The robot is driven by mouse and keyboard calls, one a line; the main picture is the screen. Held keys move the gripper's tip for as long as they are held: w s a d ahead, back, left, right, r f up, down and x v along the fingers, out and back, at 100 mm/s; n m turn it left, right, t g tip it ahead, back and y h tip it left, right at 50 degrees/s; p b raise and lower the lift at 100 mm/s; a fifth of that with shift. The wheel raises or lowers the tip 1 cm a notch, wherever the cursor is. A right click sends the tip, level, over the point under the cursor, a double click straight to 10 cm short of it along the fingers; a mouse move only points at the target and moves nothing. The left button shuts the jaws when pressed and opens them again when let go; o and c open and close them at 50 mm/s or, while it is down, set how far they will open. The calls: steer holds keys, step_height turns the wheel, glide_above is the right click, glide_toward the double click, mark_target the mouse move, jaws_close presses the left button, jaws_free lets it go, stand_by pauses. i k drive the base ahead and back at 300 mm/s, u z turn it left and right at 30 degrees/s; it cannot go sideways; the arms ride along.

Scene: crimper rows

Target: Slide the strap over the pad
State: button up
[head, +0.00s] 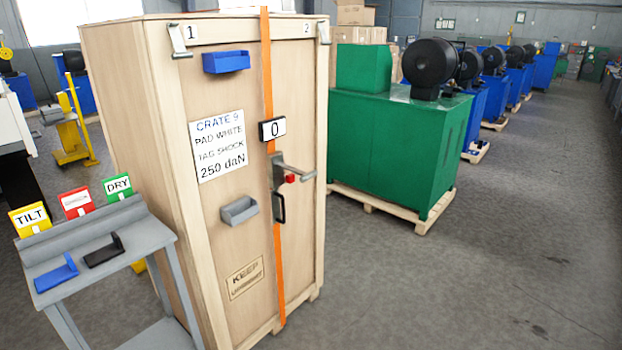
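A tall wooden crate (130,60) stands at centre left. An orange strap (267,60) runs down its front from the top edge to the bottom. A blue angled pad (226,61) sits on the front near the top, left of the strap and apart from it. A grey angled pad (240,210) sits lower down, also left of the strap. A metal ratchet (290,172) with a red button is at the strap, and a black handle (279,208) is below it. A small display (272,130) on the strap reads 0. My gripper is not in view.
A crate label (217,146) reads "PAD WHITE" and "250 daN". Metal hooks marked 1 (181,41) and 2 (323,33) are at the top corners. A grey stand (60,245) holds blue and black angled pieces and coloured tags. A green machine (395,140) stands right; the right floor is clear.

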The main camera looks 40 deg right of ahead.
mark_target(271, 128)
steer(key=k, duration=1.3)
steer(key=z, duration=0.4)
steer(key=i, duration=1.4)
steer(key=u, duration=0.7)
steer(key=i, duration=0.5)
steer(key=u, duration=0.3)
